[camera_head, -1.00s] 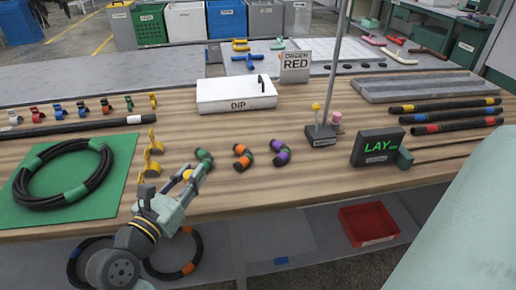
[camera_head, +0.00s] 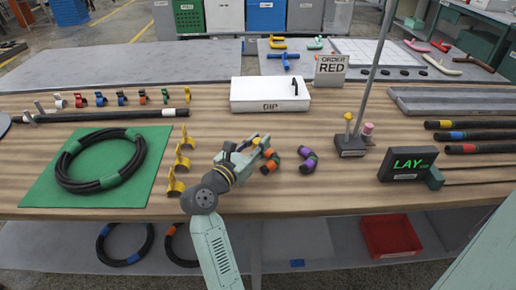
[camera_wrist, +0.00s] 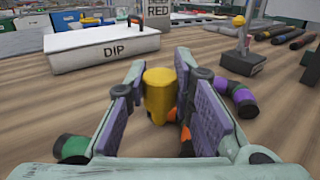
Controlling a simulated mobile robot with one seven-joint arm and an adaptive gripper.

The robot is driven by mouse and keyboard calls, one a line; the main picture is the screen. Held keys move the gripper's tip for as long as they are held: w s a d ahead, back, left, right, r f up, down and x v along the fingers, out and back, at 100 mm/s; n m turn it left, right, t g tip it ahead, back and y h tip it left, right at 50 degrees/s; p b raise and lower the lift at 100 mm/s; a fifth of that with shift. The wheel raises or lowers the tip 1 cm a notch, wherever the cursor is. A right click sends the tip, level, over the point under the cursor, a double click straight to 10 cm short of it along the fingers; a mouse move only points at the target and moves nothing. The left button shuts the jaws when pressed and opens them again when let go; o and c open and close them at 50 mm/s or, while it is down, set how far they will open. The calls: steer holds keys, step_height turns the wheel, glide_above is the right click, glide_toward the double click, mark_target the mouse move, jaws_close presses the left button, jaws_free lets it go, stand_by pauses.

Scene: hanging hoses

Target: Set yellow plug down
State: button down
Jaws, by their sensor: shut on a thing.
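My gripper (camera_head: 249,147) is over the wooden bench, close to the orange-banded elbow hose (camera_head: 271,160). In the wrist view my gripper (camera_wrist: 160,100) has its purple-padded fingers on both sides of the yellow plug (camera_wrist: 159,92) and is shut on it. The plug stands roughly upright between them. In the head view the plug is small and mostly hidden by the fingers. The orange-banded elbow shows partly behind the plug in the wrist view (camera_wrist: 184,135). I cannot tell whether the plug touches anything below.
A purple-banded elbow (camera_head: 308,160) lies to the right, a green-banded one (camera_wrist: 72,148) to the left. The white DIP box (camera_head: 270,97) is behind. A post stand (camera_head: 350,145) with a yellow-topped piece and the LAY display (camera_head: 408,163) are at right. Yellow clips (camera_head: 180,162) stand left.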

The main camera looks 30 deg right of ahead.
steer(key=f, duration=0.2)
steer(key=shift+d+f, duration=0.2)
steer(key=shift+f, duration=0.2)
steer(key=shift+w+f, duration=0.1)
steer(key=shift+f, duration=0.3)
steer(key=shift+f, duration=0.1)
steer(key=shift+a+f, duration=0.1)
steer(key=shift+f, duration=0.05)
steer(key=c, duration=1.4)
jaws_free()
